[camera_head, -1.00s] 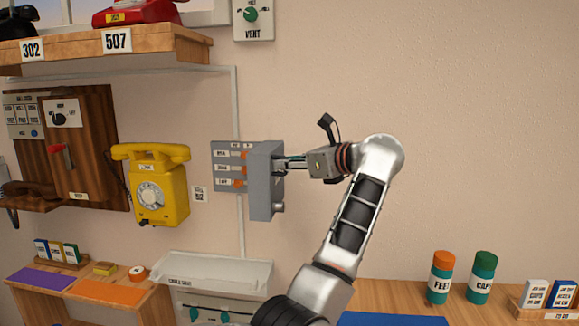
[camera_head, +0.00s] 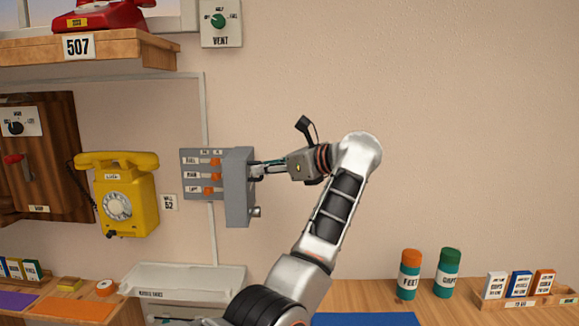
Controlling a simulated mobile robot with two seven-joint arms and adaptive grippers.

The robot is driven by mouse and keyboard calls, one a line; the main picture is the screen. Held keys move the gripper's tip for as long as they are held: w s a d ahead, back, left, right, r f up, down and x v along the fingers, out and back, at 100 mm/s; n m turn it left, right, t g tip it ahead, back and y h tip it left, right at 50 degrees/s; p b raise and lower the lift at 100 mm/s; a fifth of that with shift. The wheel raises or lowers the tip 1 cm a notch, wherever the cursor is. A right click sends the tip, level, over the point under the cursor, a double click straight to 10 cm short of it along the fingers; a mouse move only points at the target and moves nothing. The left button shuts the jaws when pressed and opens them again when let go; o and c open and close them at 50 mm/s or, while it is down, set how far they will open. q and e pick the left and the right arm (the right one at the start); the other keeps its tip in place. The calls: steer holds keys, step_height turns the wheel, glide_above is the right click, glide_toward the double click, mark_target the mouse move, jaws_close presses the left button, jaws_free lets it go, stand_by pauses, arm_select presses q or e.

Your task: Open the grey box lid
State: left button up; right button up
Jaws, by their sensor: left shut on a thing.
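The grey box (camera_head: 200,174) is fixed to the wall and has several orange switches with labels inside. Its grey lid (camera_head: 239,190) stands out from the box's right side, swung open, so the switches show. A small round knob sits low on the lid's right side. My left gripper (camera_head: 259,170) reaches in from the right and is shut at the lid's right face. The exact contact of the fingertips is small and hard to make out. My right gripper is not in view.
A yellow dial phone (camera_head: 119,195) hangs left of the box. A white tray (camera_head: 180,279) lies below it. Teal jars with an orange cap (camera_head: 409,275) and a green cap (camera_head: 447,273) stand on the counter at right. The wall right of my arm is bare.

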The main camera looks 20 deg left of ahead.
arm_select(q)
steer(key=shift+o, duration=0.9)
steer(key=shift+w+d+r, duration=0.15)
steer(key=shift+w+d, duration=0.1)
steer(key=shift+d, duration=0.4)
steer(key=shift+w+d+r, duration=0.2)
steer(key=shift+w+d, duration=0.1)
steer(key=shift+d, duration=0.4)
steer(key=shift+w+d+r, duration=0.15)
steer(key=shift+w+d, duration=0.1)
steer(key=shift+d, duration=0.4)
steer(key=shift+w+d+f, duration=0.1)
steer(key=shift+w+d, duration=0.25)
steer(key=shift+d, duration=0.25)
steer(key=shift+w+d+f, duration=0.1)
steer(key=shift+w+d, duration=0.25)
steer(key=shift+d, duration=0.2)
steer(key=shift+c, duration=0.9)
steer(key=shift+d, duration=0.1)
